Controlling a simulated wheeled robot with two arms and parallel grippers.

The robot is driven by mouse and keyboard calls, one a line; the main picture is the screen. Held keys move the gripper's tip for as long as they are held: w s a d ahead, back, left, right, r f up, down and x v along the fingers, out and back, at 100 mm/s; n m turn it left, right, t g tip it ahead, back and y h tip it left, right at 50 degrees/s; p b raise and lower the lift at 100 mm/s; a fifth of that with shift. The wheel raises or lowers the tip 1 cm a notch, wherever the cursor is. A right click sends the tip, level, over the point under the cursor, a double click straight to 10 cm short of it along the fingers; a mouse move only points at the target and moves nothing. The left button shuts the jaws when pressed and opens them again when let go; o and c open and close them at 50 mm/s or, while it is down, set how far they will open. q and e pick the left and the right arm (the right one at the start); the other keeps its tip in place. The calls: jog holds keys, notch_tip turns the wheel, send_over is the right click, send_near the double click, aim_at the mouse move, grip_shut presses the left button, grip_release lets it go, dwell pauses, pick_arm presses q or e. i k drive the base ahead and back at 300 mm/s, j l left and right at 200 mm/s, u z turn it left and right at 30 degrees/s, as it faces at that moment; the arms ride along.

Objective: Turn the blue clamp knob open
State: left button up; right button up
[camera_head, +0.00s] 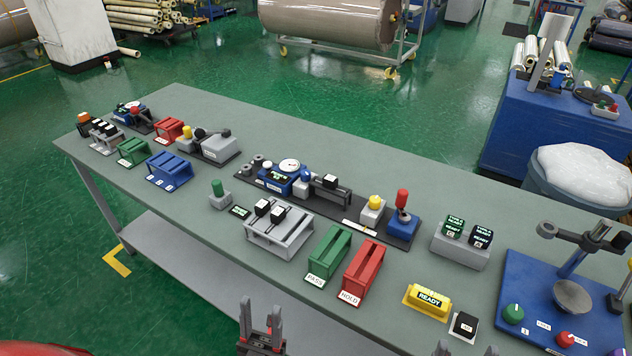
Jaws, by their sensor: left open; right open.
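A small blue knob (305,174) sits on a grey block beside the round white gauge (289,166), on the dark fixture plate in the middle of the table. It is small in the picture, and I cannot tell how it is turned. My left gripper (261,318) is open and empty at the bottom edge, in front of the table and well apart from the knob. My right gripper (466,348) shows only its fingertips at the bottom edge. It is open, with nothing seen between the fingers.
The grey table (210,259) holds several fixtures. A green slotted block (328,252) and a red one (363,268) stand nearer to me. A red-topped lever (402,199) stands right of the knob. A blue stand (540,290) with green and red knobs is at far right.

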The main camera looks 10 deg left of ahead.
aim_at(305, 175)
jog(key=i+j, duration=0.1)
jog(key=j, duration=0.35)
jog(key=i+j, duration=0.1)
jog(key=j, duration=0.4)
jog(key=i+j, duration=0.1)
jog(key=j, duration=0.35)
